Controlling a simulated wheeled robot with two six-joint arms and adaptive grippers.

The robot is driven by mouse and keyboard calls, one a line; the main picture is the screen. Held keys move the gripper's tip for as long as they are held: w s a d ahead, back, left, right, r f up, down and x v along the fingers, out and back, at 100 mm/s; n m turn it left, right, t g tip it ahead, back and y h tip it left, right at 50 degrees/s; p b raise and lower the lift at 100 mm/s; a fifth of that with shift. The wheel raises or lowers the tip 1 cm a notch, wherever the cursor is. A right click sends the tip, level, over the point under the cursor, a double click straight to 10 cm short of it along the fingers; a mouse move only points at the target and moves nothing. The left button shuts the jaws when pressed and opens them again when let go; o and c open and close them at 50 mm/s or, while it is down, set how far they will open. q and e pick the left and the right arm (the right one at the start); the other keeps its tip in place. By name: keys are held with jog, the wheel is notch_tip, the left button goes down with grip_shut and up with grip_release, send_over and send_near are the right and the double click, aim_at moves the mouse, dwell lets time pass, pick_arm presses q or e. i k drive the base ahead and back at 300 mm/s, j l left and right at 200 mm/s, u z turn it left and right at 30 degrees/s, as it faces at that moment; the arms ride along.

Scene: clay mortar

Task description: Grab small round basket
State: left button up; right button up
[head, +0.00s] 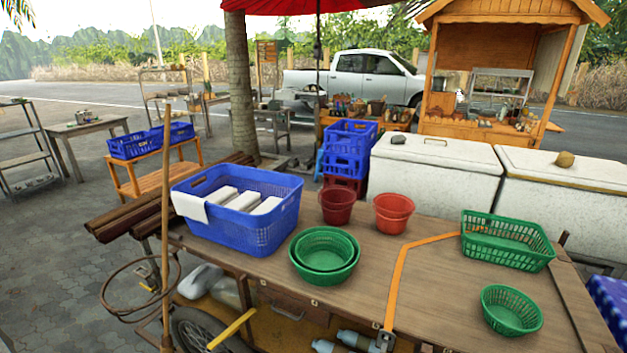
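A small round green basket (511,311) stands upright and empty near the front right of the wooden table (450,290). Two nested round green baskets (325,255), larger in size, stand at the table's front middle. A rectangular green basket (507,240) stands behind the small round one, near the table's right side. Neither of my grippers shows in the head view.
A blue crate (238,207) with white bundles stands at the table's left. Two red pots (393,213) stand at its back middle. White chest freezers (434,172) stand behind the table. The tabletop between the nested baskets and the small basket is mostly clear, crossed by an orange strip (398,278).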

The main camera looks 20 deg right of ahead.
aim_at(507, 313)
jog(key=z, duration=2.25)
